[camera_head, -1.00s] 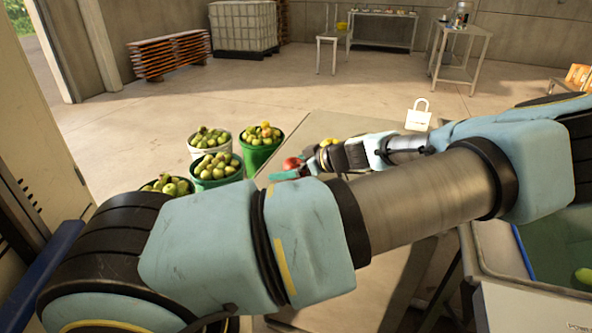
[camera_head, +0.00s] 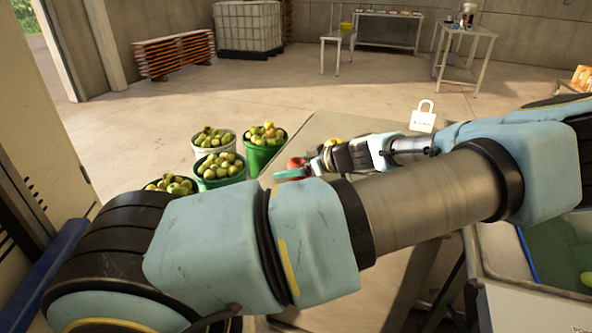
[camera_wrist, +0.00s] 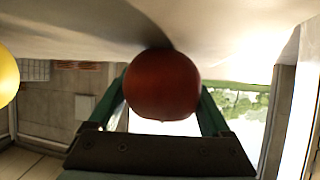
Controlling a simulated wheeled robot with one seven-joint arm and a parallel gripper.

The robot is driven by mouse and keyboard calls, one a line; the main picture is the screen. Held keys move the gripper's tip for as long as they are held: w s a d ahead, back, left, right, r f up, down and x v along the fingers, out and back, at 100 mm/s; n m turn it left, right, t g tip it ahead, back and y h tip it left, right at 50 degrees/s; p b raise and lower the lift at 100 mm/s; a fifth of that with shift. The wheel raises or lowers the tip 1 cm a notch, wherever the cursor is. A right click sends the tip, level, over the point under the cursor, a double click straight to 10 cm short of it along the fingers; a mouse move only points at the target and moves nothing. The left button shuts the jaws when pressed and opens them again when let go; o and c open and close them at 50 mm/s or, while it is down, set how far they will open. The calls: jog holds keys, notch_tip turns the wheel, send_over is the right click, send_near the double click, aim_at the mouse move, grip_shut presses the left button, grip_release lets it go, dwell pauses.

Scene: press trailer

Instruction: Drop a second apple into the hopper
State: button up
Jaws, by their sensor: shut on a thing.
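A red apple (camera_head: 296,163) is between the fingers of my gripper (camera_head: 291,173) at the left side of the grey table. In the wrist view the apple (camera_wrist: 162,88) fills the space between the two green fingers, and my gripper is shut on it. The apple is at or very close to the tabletop; I cannot tell whether it touches. A yellow apple (camera_wrist: 6,76) shows at the left edge of the wrist view, and a bit of yellow shows behind my wrist in the head view. No hopper is clearly identifiable.
Buckets of green apples (camera_head: 219,170) stand on the floor left of the grey table (camera_head: 340,122). A tub (camera_head: 500,262) with green inside and a yellow-green fruit is at lower right. My arm hides much of the table. A white lock-shaped tag (camera_head: 423,117) shows near its far right.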

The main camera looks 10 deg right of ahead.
notch_tip(320, 180, up, 10)
jog(key=shift+r+b, duration=0.1)
jog(key=shift+b, duration=0.6)
jog(key=shift+d, duration=0.1)
